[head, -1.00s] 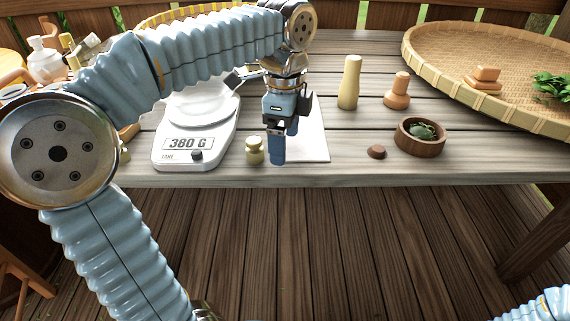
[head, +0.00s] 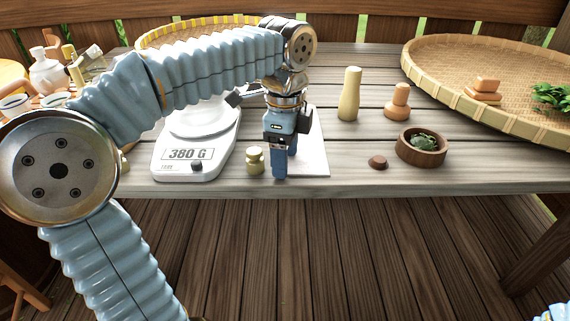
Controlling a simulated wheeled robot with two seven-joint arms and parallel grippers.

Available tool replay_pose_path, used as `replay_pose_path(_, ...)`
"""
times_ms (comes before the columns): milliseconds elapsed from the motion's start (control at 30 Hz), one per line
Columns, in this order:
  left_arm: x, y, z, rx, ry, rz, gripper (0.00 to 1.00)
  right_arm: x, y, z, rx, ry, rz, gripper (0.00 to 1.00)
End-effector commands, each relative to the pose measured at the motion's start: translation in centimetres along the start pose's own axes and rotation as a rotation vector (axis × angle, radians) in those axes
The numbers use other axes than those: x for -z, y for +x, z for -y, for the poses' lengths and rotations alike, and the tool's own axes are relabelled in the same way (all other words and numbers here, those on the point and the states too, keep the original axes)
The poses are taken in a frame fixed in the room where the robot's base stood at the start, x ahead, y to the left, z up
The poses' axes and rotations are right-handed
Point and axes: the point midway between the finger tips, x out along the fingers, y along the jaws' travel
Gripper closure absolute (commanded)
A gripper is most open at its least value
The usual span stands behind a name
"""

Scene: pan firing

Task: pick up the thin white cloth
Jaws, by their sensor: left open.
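The thin white cloth (head: 316,160) lies flat on the wooden table, between the scale and the tan wooden pieces. My left gripper (head: 280,172) points down over the cloth's left part and hides some of it. It is open, with nothing visible between its fingers. I cannot tell whether the fingertips touch the cloth. Only a bit of my right arm shows at the bottom right corner, and its gripper is out of view.
A white scale (head: 187,165) reading 380 G stands left, with a small brass weight (head: 254,160) close beside my gripper. Right are a tall wooden piece (head: 349,94), a wooden stamp (head: 398,101), a brown lump (head: 378,162), a bowl of leaves (head: 421,152) and a wide woven tray (head: 450,95).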

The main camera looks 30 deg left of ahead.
Motion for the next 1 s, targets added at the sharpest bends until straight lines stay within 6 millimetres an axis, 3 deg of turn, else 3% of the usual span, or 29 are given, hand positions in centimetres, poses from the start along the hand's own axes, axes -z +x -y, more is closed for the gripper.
replay_pose_path(767,-0.01,0.21,-0.07,-0.006,0.0,0.002,0.98,0.0,0.05,-0.02,0.0,0.0,0.0,0.57)
replay_pose_path(1000,-0.02,0.12,-0.08,-0.007,0.0,0.002,1.0,0.0,-0.05,0.02,0.0,0.0,0.0,0.57)
